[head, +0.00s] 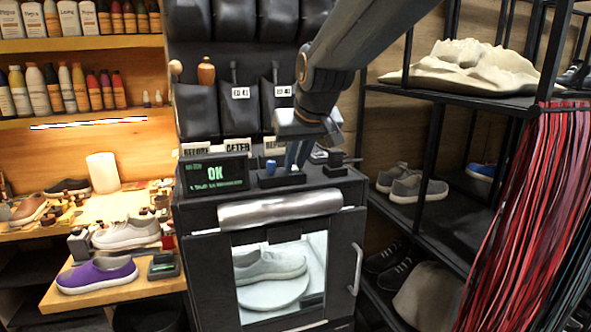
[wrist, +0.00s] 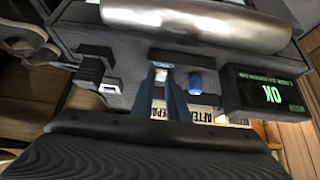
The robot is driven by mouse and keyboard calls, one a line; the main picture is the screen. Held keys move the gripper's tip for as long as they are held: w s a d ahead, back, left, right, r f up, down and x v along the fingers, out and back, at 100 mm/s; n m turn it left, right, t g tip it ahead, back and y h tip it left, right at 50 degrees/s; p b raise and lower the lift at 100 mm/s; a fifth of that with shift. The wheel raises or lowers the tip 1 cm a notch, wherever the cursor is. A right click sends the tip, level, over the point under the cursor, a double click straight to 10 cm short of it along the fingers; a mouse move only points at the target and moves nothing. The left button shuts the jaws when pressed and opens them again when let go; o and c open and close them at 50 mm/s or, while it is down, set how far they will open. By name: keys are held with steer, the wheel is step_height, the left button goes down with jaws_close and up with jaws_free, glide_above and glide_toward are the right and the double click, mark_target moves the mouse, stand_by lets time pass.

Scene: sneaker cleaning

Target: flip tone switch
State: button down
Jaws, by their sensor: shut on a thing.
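My gripper (head: 294,165) reaches down from above to a small black switch block (head: 282,179) on top of the black cabinet. In the wrist view its two blue-grey fingers (wrist: 162,78) close around a small pale switch lever (wrist: 161,73), which I take to be the tone switch. The fingers hide most of the lever. A blue switch (head: 270,167) stands beside it on the same block, to the left in the head view. It also shows in the wrist view (wrist: 195,82), to the right of the fingers. No label on either switch is legible.
A screen (head: 215,173) reading OK stands left of the switches. Another black control (head: 335,165) stands to the right. BEFORE and AFTER signs (head: 237,145) stand behind. Below is a lit window with a pale sneaker (head: 268,266). A shelf rack (head: 430,190) stands to the right.

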steer(key=shift+s+t+b, duration=0.15)
steer(key=shift+t+b, duration=0.15)
steer(key=shift+b, duration=0.35)
steer(key=c, duration=1.7)
jaws_free()
steer(key=b+v, duration=0.2)
steer(key=v, duration=0.5)
steer(key=shift+s+d+r, duration=0.2)
steer(key=shift+s+r, duration=0.05)
